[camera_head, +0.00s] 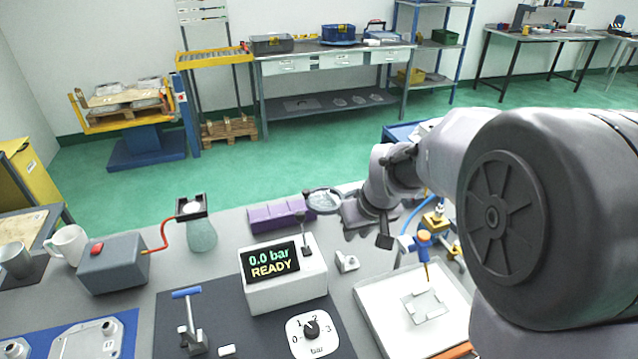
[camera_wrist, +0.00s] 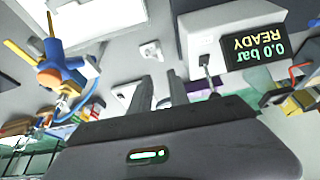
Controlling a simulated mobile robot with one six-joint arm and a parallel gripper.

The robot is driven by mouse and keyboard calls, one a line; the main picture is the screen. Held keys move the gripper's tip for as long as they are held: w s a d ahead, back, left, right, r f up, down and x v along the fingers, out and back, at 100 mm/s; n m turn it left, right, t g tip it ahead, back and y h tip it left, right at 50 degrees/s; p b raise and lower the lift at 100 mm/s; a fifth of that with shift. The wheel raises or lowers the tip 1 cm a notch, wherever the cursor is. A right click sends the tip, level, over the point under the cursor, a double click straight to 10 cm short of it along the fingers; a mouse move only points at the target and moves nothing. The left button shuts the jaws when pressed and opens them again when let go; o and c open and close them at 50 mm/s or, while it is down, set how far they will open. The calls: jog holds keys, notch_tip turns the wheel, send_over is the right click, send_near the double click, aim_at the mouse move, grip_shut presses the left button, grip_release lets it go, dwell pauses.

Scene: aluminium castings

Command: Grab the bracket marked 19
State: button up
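A small light-grey metal bracket (camera_head: 346,262) stands on the grey bench, just right of the white display box. It also shows in the wrist view (camera_wrist: 151,50), beyond my fingertips and apart from them. No number 19 is readable on it in either view. My gripper (camera_wrist: 159,85) shows two grey fingers with a gap between them and nothing held. In the head view my gripper (camera_head: 384,240) hangs over the bench, behind and right of the small bracket. Another flat metal part (camera_head: 426,306) lies on a white tray (camera_head: 385,315).
The white box (camera_head: 285,285) reads "0.0 bar READY". A magnifier (camera_head: 323,200) stands behind it, near a purple block (camera_head: 278,215). A blue and orange tool (camera_head: 423,243) is right of my gripper. Castings lie on a blue mat (camera_head: 30,338) at front left.

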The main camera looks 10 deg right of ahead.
jog(key=b, duration=0.4)
send_over(341, 257)
jog(key=s, duration=0.2)
jog(key=f, duration=1.2)
jog(key=shift+s+d, duration=0.1)
jog(key=shift+d, duration=0.2)
jog(key=b+x, duration=0.3)
jog(key=x, duration=0.2)
jog(key=shift+a+f, duration=0.1)
jog(key=shift+f, duration=0.25)
jog(key=shift+w, duration=0.2)
jog(key=shift+s+r, duration=0.1)
jog(key=shift+c, duration=0.9)
grip_shut()
